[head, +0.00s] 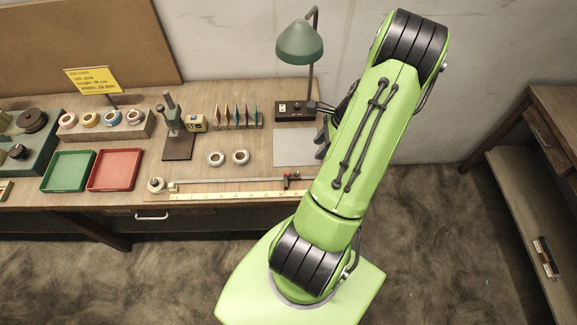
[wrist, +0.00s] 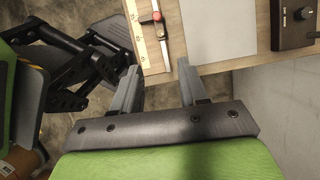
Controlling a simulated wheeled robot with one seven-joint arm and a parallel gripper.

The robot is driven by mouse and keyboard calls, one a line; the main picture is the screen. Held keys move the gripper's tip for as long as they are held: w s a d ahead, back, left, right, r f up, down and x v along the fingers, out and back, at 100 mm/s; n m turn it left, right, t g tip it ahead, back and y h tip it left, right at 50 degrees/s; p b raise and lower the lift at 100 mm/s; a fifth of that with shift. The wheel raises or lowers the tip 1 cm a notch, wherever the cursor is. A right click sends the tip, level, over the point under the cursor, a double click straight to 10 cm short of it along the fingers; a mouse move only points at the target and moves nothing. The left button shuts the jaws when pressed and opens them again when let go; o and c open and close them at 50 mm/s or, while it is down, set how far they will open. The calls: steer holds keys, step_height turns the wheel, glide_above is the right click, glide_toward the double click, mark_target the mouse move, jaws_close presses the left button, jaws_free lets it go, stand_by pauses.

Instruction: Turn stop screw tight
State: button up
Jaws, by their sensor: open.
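The stop with its small red screw (head: 286,180) sits at the right end of the metal rail (head: 225,182), beside the yellow scale (head: 240,193) at the table's front edge. The red part (wrist: 157,17) also shows in the wrist view, near the top, with a dark piece next to it. My gripper (wrist: 158,68) is open and empty, its two fingers pointing toward the table edge. The stop lies beyond the fingertips, apart from them. In the head view my green arm mostly hides the gripper; only dark parts show at its left side.
A grey mat (head: 294,148), a black box (head: 292,109) and a green lamp (head: 300,45) stand near my arm. Two white rolls (head: 228,158) lie behind the rail. Green (head: 68,171) and red (head: 115,170) trays stand at left. A shelf unit (head: 540,150) is at right.

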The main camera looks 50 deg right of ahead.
mark_target(297, 173)
steer(key=x, duration=1.5)
steer(key=shift+d+f, duration=0.1)
steer(key=shift+f, duration=0.1)
steer(key=shift+c, duration=0.3)
jaws_close()
